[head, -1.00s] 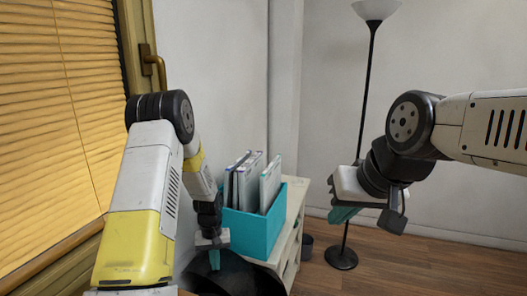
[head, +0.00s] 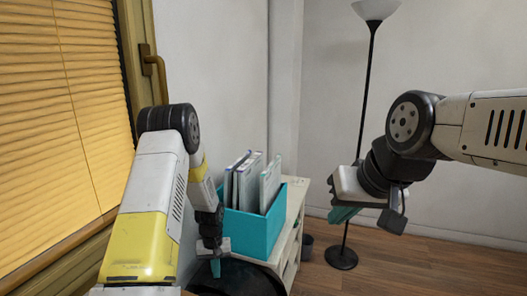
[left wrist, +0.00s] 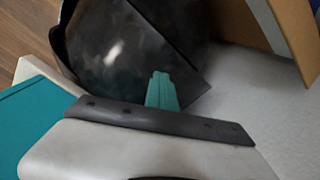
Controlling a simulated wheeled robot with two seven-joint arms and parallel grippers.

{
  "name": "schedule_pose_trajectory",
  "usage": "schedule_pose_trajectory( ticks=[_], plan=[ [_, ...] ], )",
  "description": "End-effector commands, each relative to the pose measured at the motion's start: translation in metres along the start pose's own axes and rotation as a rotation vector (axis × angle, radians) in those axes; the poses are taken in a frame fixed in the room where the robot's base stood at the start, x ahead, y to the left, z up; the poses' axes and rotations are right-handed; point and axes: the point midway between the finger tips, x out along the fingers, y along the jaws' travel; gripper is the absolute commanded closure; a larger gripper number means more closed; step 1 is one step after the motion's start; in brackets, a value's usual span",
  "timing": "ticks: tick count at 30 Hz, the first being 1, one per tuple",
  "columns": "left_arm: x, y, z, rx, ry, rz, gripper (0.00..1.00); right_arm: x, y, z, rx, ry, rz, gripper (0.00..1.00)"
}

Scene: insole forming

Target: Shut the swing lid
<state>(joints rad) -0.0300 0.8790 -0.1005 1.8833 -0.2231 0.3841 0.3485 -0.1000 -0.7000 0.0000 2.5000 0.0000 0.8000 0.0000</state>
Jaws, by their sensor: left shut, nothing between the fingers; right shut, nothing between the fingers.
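The black swing lid (head: 250,281) shows at the bottom edge of the head view, beside the turquoise box; most of it is cut off. In the left wrist view its dark, glossy, curved surface (left wrist: 115,45) fills the upper middle. My left gripper (head: 216,268) points down at the lid's upper left part, shut and empty. Its teal fingertips (left wrist: 162,88) overlap the lid's lower edge in the wrist view; I cannot tell whether they touch it. My right gripper (head: 345,214) is shut and empty, held in the air to the right, away from the lid.
A turquoise box (head: 253,232) with several folders (head: 245,180) stands on a pale shelf unit (head: 293,222), close to my left gripper. The window blind (head: 60,110) is at the left. A floor lamp (head: 341,257) stands behind my right gripper. Wooden floor (head: 440,265) is open at right.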

Motion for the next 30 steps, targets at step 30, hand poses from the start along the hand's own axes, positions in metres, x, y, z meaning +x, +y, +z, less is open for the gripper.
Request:
schedule_pose_trajectory(
  ticks=[30],
  plan=[
    [-0.065,0.001,0.0,0.0,0.001,0.001,1.0,0.0,0.0,0.0,0.0,0.0,0.0,1.0]
  ],
)
